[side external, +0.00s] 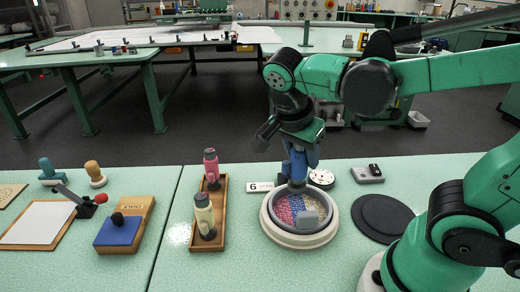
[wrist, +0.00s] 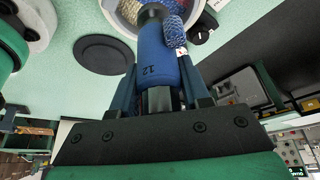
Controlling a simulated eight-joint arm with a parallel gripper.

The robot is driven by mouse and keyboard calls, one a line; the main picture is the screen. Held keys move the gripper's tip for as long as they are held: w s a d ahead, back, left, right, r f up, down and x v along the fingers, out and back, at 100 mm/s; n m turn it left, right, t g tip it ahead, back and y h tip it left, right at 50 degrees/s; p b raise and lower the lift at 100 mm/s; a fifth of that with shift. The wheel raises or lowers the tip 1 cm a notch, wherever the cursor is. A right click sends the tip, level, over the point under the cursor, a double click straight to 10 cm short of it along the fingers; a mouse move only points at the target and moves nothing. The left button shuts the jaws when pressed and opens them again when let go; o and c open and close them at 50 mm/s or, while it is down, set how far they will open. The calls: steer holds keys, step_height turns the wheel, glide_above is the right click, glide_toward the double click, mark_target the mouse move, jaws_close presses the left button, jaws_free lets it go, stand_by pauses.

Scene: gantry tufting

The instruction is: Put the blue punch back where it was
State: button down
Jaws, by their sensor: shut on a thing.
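My gripper (side external: 298,150) is shut on the blue punch (wrist: 157,62), a blue cylinder marked 12. In the side view the punch (side external: 297,167) hangs roughly upright, its lower end at or over a round bowl (side external: 266,220). I cannot tell whether it touches the contents. The bowl holds pink, blue and pale bits and a small grey block (side external: 308,219). A wooden tray (side external: 221,228) left of the bowl holds a pink punch (side external: 211,165) at the back and a cream punch (side external: 204,213) in front.
A label marked 6 (side external: 259,187) lies behind the bowl. A blue pad (side external: 119,231), stamps and a board stand left of the tray.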

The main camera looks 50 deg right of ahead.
steer(key=w+a+r, duration=0.4)
steer(key=w+r, duration=0.1)
steer(key=w, duration=0.3)
steer(key=w+a+r, duration=0.5)
steer(key=w+r, duration=0.1)
steer(key=w, duration=0.1)
steer(key=f, duration=2)
steer(key=shift+w+d+f, duration=0.15)
steer(key=shift+w+d, duration=0.05)
steer(key=shift+d, duration=0.05)
steer(key=shift+c, duration=2.1)
jaws_free()
steer(key=shift+f, duration=0.1)
